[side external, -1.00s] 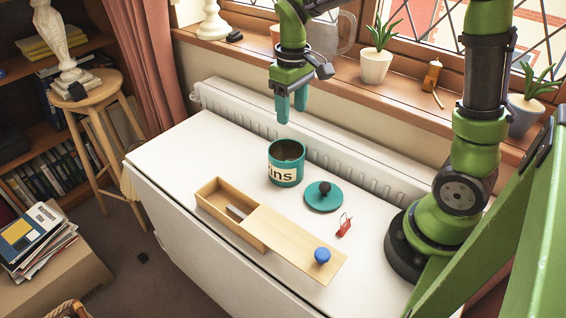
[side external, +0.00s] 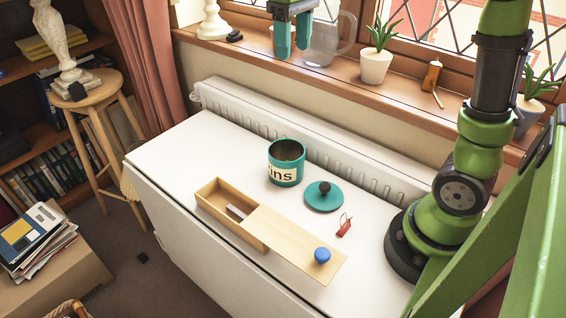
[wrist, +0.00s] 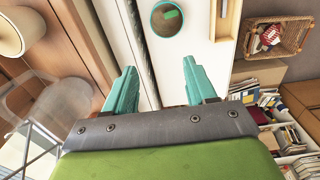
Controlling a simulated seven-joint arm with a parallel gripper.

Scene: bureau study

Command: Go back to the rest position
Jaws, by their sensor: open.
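My gripper (side external: 292,42) is high above the back of the white table, in front of the window in the side view. Its two teal fingers are apart with nothing between them, and they also show in the wrist view (wrist: 160,92). Below stands an open teal tin (side external: 286,168) with a partly visible label reading "ins". Its teal lid (side external: 323,197) with a dark knob lies on the table beside it. The tin also shows in the wrist view (wrist: 166,20), well beyond the fingertips.
A wooden box (side external: 222,207) with its lid (side external: 290,248) slid partly open lies on the table (side external: 190,150), holding a greyish item. A red tagged item (side external: 344,226) lies nearby. Plants, a glass jug (side external: 324,45) and an orange object (side external: 432,75) line the windowsill.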

